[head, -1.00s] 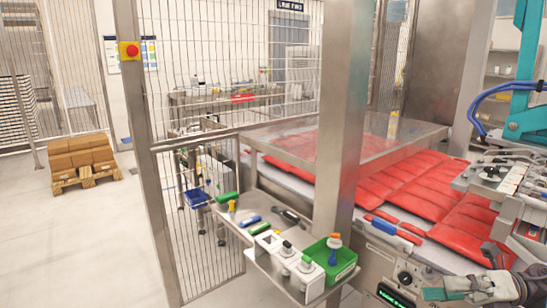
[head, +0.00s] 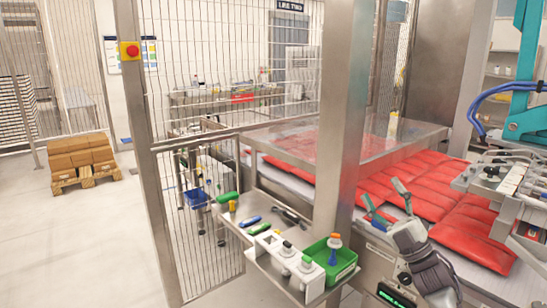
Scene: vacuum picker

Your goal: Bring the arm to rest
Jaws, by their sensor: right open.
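My right gripper (head: 382,190) is raised in the lower right of the head view. Its two teal-tipped fingers are spread apart and point up and to the left. Nothing shows between them. It appears in front of the near edge of the conveyor with flat red packs (head: 420,190), and the wrist covers part of the machine front. I cannot tell its exact height above the packs. My left gripper is not in view.
A steel post (head: 341,120) stands left of my gripper. A side shelf holds a green bin (head: 345,262), a white box with knobs (head: 290,262) and small tools. A machine head (head: 500,175) hangs at the right. Open floor lies left.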

